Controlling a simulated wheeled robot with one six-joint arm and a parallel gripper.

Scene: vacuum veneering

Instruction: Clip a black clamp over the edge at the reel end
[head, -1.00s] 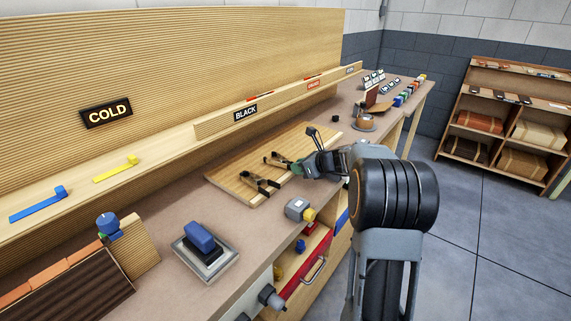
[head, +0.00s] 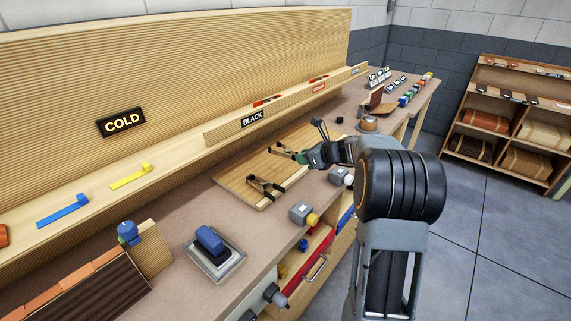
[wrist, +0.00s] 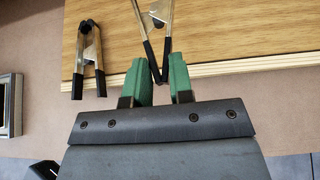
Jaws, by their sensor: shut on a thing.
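My gripper (wrist: 160,83) is shut on the black-handled ends of a metal spring clamp (wrist: 157,22), between its green fingertips. In the head view my gripper (head: 304,157) is over the far part of a wooden board (head: 236,187), with the held clamp (head: 285,152) pointing left from it. I cannot tell whether that clamp touches the board. A second black-handled clamp (head: 265,188) lies on the board; it also shows at left in the wrist view (wrist: 91,55). A dark ribbed panel (head: 95,295) with orange strips lies at the lower left. I cannot make out a reel for certain.
A blue-handled block (head: 209,240) on a metal plate sits on the bench front. Blue and yellow strips (head: 128,176) lie on the rear ledge. Shelves (head: 510,125) stand at right.

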